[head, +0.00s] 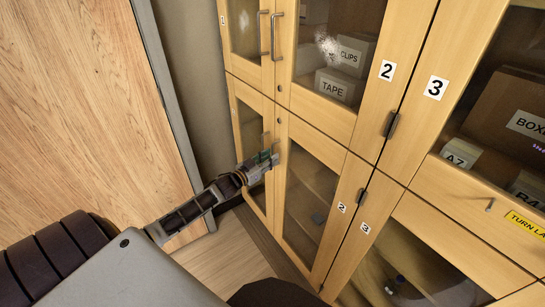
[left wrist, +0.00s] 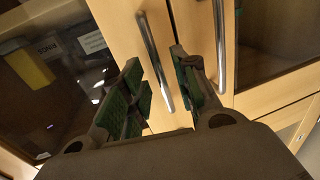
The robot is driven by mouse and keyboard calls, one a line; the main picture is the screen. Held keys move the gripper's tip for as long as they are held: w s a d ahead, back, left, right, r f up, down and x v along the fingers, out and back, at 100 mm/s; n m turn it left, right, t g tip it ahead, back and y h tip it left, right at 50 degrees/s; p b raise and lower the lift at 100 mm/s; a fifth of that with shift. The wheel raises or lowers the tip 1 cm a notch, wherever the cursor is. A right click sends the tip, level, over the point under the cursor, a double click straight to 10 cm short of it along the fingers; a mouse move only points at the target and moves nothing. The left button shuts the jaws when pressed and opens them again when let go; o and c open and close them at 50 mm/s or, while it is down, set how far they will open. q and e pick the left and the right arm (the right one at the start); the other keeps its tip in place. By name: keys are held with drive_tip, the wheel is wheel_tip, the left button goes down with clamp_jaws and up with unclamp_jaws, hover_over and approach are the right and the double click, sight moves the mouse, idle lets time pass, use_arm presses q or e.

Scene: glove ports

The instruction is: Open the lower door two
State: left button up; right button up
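Lower door two (head: 312,195) is a wood-framed glass door with a small "2" label, and it looks shut in the head view. My left gripper (head: 262,160) is at the pair of handles on the left edge of this door and hides part of them. In the left wrist view the left gripper (left wrist: 160,90) is open, with green finger pads. One metal bar handle (left wrist: 156,62) runs between its fingers without clear contact. A second bar handle (left wrist: 221,45) is just right of the right finger. I cannot tell which handle belongs to door two. My right gripper is not in view.
Upper door two (head: 335,60) has shelves with boxes marked "CLIPS" and "TAPE" behind glass. Lower door one (head: 252,130) adjoins on the left, the "3" doors on the right. A wooden panel (head: 90,90) stands at the left. Some floor (head: 235,250) is clear.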

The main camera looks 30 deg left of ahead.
use_arm(q)
drive_tip(key=shift+w+d, duration=0.15)
drive_tip(key=shift+w, duration=0.9)
drive_tip(key=c, duration=0.6)
clamp_jaws()
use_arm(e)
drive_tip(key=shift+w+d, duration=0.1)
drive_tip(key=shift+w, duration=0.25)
